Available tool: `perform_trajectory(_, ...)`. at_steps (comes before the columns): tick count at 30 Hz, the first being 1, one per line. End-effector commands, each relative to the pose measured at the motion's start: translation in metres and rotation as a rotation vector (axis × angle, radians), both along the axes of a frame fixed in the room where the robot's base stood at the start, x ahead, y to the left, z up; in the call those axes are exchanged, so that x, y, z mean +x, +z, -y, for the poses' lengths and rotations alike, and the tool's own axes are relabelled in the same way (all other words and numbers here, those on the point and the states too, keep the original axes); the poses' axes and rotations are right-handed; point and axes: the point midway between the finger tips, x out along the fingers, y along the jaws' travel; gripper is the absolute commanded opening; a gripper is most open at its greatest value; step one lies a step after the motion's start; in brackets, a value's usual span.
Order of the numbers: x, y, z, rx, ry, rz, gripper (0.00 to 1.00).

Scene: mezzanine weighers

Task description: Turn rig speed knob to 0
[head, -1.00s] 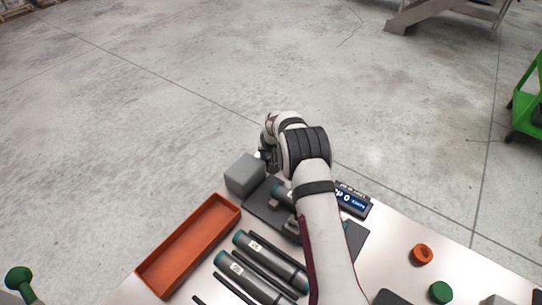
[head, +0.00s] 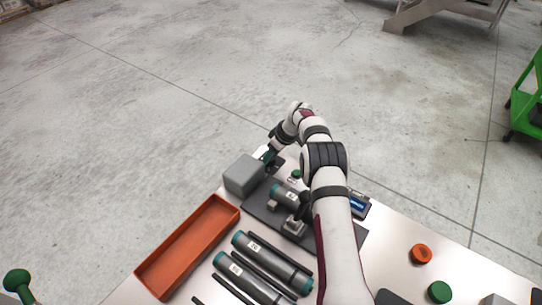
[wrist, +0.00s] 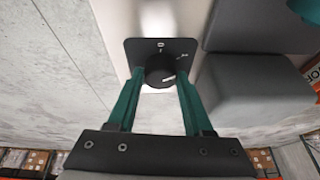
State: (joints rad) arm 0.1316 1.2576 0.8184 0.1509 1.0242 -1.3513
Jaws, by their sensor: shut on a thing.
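The speed knob (wrist: 155,67) is black and round, with a white pointer line, on a dark plate (wrist: 136,46) in the wrist view. A 0 mark is at the plate's top, and another mark lies at upper right. The pointer line points right and slightly up, not at the 0 mark. My gripper (wrist: 161,74) has its two teal fingers on either side of the knob, shut on it. In the head view my gripper (head: 267,154) is beside the grey box (head: 243,176); the knob cannot be made out there.
The rig's dark base (head: 262,207) carries a teal-ended cylinder (head: 285,195). A blue display (head: 357,204) is partly behind my arm. An orange tray (head: 189,246), more cylinders (head: 258,258), a green button (head: 439,291) and an orange ring (head: 421,254) lie on the table.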

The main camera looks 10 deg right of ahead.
Motion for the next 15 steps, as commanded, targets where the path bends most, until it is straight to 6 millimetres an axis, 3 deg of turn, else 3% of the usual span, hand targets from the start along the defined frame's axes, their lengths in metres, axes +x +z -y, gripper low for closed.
perform_trajectory(15, 0.0012, -0.0001, 0.0004, 0.0, 0.249, 0.001, 0.0)
